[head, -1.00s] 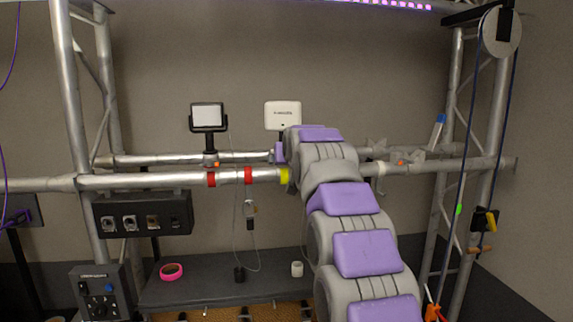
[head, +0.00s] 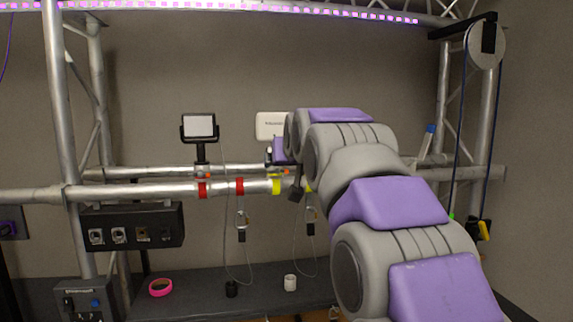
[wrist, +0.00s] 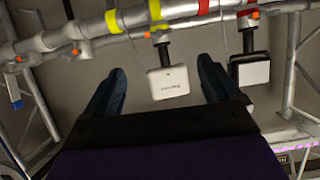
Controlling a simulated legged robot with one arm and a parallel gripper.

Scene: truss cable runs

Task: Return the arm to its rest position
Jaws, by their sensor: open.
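My arm rises from the lower right of the head view and bends toward the truss rail (head: 130,190). The end of my arm is partly hidden behind its own links there. In the wrist view my gripper (wrist: 162,68) shows two dark fingers spread wide apart with nothing between them. A white box (wrist: 168,82) on a short mount lies beyond the fingers in that view, with no clear contact. The same white box (head: 271,124) is partly covered by my arm in the head view.
A lamp (head: 199,127) stands on the rear rail. Red and yellow bands (head: 276,186) mark the front rail. Carabiners (head: 241,221) hang on thin cables below it. A black socket box (head: 132,225), a pink tape ring (head: 160,287) and a pulley (head: 486,45) with blue rope surround the space.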

